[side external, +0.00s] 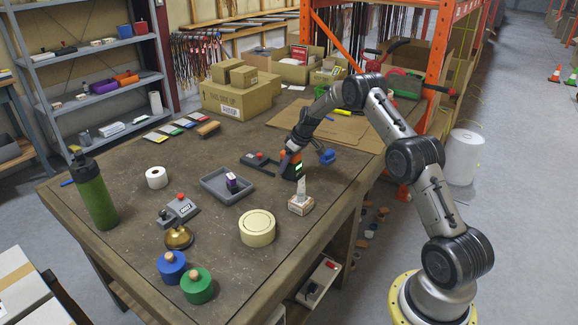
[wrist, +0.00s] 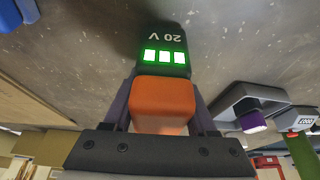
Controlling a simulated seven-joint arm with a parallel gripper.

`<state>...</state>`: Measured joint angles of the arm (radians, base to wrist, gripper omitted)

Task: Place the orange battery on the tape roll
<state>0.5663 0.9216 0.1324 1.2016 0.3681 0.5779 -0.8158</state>
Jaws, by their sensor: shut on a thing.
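The orange battery (side external: 294,169) is a block with an orange part and a black part with lit green bars and "20 V". It also shows in the wrist view (wrist: 163,103). My gripper (side external: 287,157) is shut on it, with one finger on each side of the orange part. Whether the battery touches the table I cannot tell. The cream tape roll (side external: 257,229) lies flat on the table, nearer the camera and left of my gripper. Its top looks clear. The wrist view does not show the tape roll.
A tissue box (side external: 301,204) stands between my gripper and the tape roll. A grey tray (side external: 209,183) with a purple-topped item lies to the left. A black and red tool (side external: 257,160) is close by. A bell (side external: 178,237) and blue (side external: 171,267) and green (side external: 197,287) knobbed cylinders stand nearer the front.

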